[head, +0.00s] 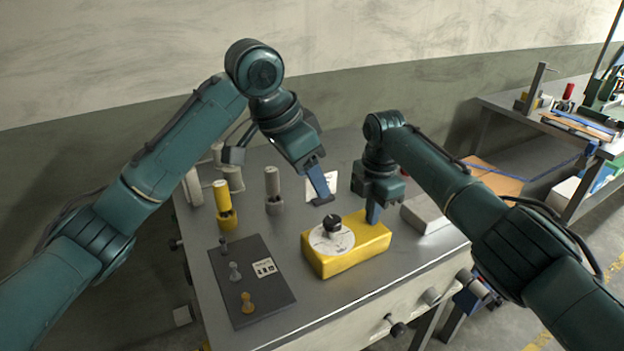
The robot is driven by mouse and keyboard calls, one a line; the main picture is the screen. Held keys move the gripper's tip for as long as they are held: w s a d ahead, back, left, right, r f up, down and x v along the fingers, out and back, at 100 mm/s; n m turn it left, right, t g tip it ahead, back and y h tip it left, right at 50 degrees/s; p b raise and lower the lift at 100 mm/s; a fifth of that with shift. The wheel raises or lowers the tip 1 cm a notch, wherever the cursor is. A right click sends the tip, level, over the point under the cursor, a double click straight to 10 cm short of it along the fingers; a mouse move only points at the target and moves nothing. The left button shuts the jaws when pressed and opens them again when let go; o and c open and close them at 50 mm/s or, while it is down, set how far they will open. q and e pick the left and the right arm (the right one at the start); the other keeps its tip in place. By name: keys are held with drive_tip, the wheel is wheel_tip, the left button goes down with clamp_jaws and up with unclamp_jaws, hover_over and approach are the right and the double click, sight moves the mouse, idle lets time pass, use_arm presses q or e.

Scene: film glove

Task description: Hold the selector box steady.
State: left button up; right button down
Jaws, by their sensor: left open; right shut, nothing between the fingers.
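The yellow selector box (349,259) stands on the grey workbench. Its top bears a round white dial with a black knob (333,223). My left gripper (323,200) is open and empty, just above and behind the knob, apart from it as far as I can see. My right gripper (373,219) is shut with nothing between its fingers. Its tips are at the top of the box's right part, near the back edge; I cannot tell whether they touch it.
A dark board (251,290) with several small pegs lies left of the box. A yellow cylinder (224,203) and grey cylinders (273,188) stand behind it. A white card (317,185) is behind the box, and a light grey block (424,214) is at its right.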

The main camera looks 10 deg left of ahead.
drive_tip(key=shift+s+d+f, duration=0.1)
drive_tip(key=shift+d+f, duration=0.05)
drive_tip(key=shift+f, duration=0.2)
drive_tip(key=shift+w+r, duration=0.2)
drive_tip(key=shift+r, duration=0.65)
wheel_tip(320, 180, up, 2)
drive_tip(key=shift+r, duration=0.85)
drive_tip(key=shift+r, duration=1.5)
drive_tip(key=shift+r, duration=0.1)
drive_tip(key=shift+r, duration=1.15)
